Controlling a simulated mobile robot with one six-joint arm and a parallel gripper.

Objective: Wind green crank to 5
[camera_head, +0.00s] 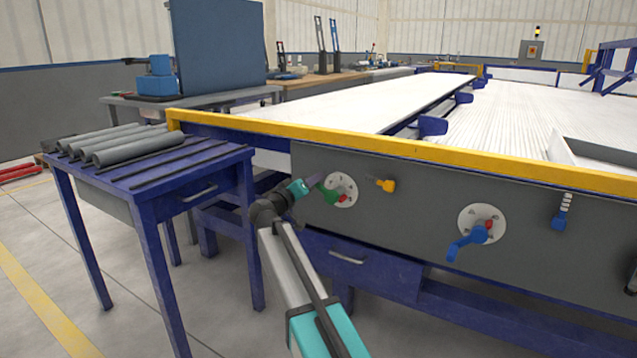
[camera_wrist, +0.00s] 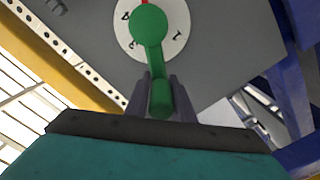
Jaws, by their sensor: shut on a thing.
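The green crank (camera_head: 328,194) sits on a round white numbered dial (camera_head: 350,182) on the grey front panel, with a red mark (camera_head: 343,198) by its hub. My gripper (camera_head: 316,182) reaches it from the left. In the wrist view, the green crank (camera_wrist: 149,27) has its round hub over the white dial (camera_wrist: 181,14), and its handle points toward me. My gripper (camera_wrist: 160,84) is shut on that handle, one finger on each side. A red mark (camera_wrist: 145,2) shows at the top edge. Some dial numbers show; the rest are hidden or cut off.
To the right are a yellow handle (camera_head: 387,185), a blue crank (camera_head: 467,243) on its own dial, and a small blue handle (camera_head: 559,224). A yellow rail (camera_head: 400,148) runs above the panel. A blue table (camera_head: 190,166) with grey pipes (camera_head: 138,148) stands at left.

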